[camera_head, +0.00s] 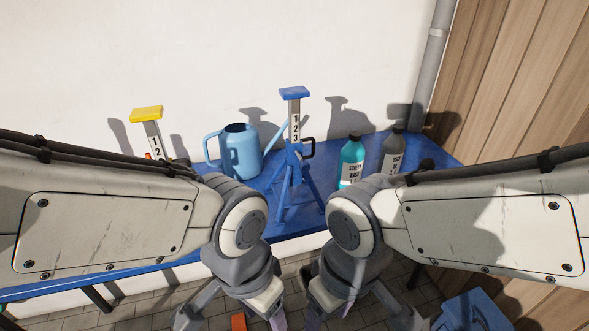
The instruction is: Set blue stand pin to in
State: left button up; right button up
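The blue stand (290,185) stands upright on the blue workbench top, near the middle of the view. It has a blue top plate and a grey post marked 1, 2, 3. A dark loop, which looks like the pin's handle (309,148), shows at the right of its collar; how deep the pin sits cannot be told. My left gripper (232,317) and my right gripper (358,317) hang low in front of the bench, below and apart from the stand. Both have spread fingers and look empty; their tips reach the bottom edge.
A yellow-topped stand (147,114) is at the left, partly hidden by my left arm. A light blue watering can (240,151) stands close left of the blue stand. A teal bottle (352,155) and a grey bottle (392,150) stand to its right. A wall is behind.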

aim_at(304, 167)
jog(key=k, duration=0.5)
jog(key=u, duration=1.65)
jog(key=i, duration=1)
jog(key=z, duration=2.25)
